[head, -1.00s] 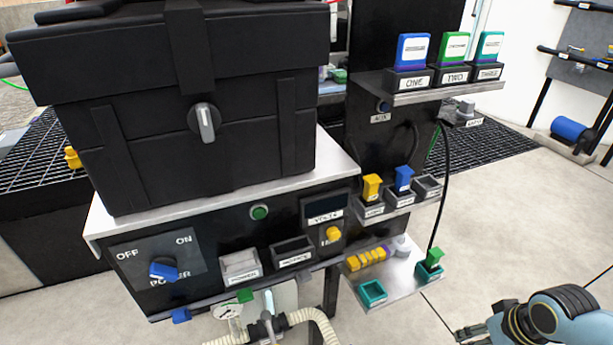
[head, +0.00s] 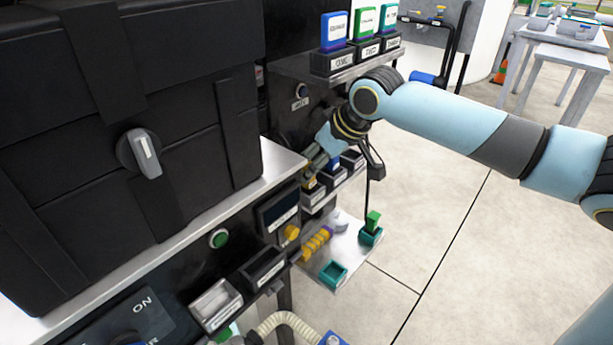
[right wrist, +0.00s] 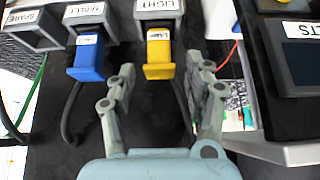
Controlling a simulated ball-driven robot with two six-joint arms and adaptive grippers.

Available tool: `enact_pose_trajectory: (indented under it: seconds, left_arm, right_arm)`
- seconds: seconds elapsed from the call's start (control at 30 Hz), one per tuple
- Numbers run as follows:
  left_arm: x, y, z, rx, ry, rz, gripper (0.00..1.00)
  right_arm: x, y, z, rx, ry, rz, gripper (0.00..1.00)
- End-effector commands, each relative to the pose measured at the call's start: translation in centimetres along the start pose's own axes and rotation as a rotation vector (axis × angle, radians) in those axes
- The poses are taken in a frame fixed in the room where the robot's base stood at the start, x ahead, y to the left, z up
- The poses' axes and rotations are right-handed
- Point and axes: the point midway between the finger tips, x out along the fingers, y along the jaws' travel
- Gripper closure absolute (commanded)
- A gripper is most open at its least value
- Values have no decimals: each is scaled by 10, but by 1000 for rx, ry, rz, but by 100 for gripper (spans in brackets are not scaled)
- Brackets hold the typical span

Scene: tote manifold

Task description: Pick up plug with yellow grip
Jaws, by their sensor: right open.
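The plug with the yellow grip (right wrist: 160,57) sits in the socket labelled LIGHT (right wrist: 160,10), in the middle of the right wrist view. My right gripper (right wrist: 166,85) is open, with one finger on each side of the yellow grip; I cannot tell whether either finger touches it. In the head view the right gripper (head: 312,172) reaches the small socket shelf from the right and hides most of the yellow plug (head: 310,184). My left gripper is not in view.
A blue plug (right wrist: 88,58) sits in the socket beside the yellow one, and the SPARE socket (right wrist: 33,30) is empty. A black panel box (right wrist: 293,60) stands close on the other side. Below, a lower shelf (head: 352,240) holds a green plug (head: 373,220) and an empty teal socket (head: 333,274).

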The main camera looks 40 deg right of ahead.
Motion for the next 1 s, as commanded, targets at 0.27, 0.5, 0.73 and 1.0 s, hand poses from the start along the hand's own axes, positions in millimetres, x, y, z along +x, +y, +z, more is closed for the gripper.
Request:
enact_pose_trajectory:
  seconds: [0.27,0.5,0.73,1.0]
  left_arm:
    - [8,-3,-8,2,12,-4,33]
    - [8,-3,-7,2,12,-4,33]
    - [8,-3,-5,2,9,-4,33]
    - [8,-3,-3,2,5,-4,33]
  right_arm:
    - [21,0,0,0,1,-1,48]
    - [21,0,0,0,0,0,62]
    - [21,0,0,0,0,0,93]
    - [21,0,0,0,0,0,100]
